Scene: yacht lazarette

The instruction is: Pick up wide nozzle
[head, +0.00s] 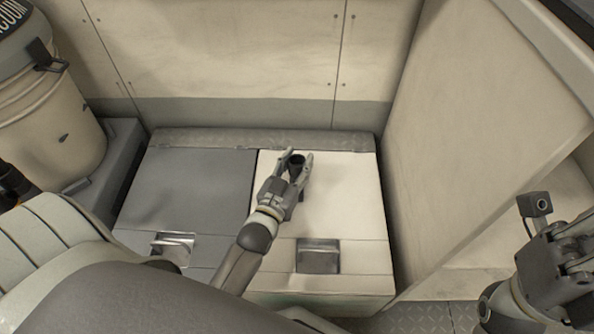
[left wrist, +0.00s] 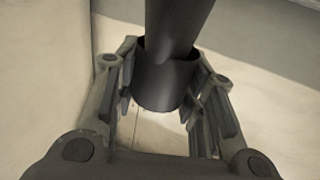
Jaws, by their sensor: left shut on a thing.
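The wide nozzle is a dark, round, tube-like piece (head: 297,161). In the head view it shows between the fingers of my left gripper (head: 298,156), above the white locker lid. In the left wrist view the nozzle (left wrist: 168,80) is a black tube with a wider collar at its lower end. My left gripper (left wrist: 165,85) is shut on it, one finger on each side of the collar. Part of my right arm and hand (head: 560,270) shows at the right edge of the head view; its fingertips cannot be made out.
The white lid (head: 345,200) and the grey lid (head: 190,185) lie side by side, each with a metal latch at the front. A vacuum bucket (head: 45,120) stands at the left. A slanted pale panel (head: 470,130) bounds the right side.

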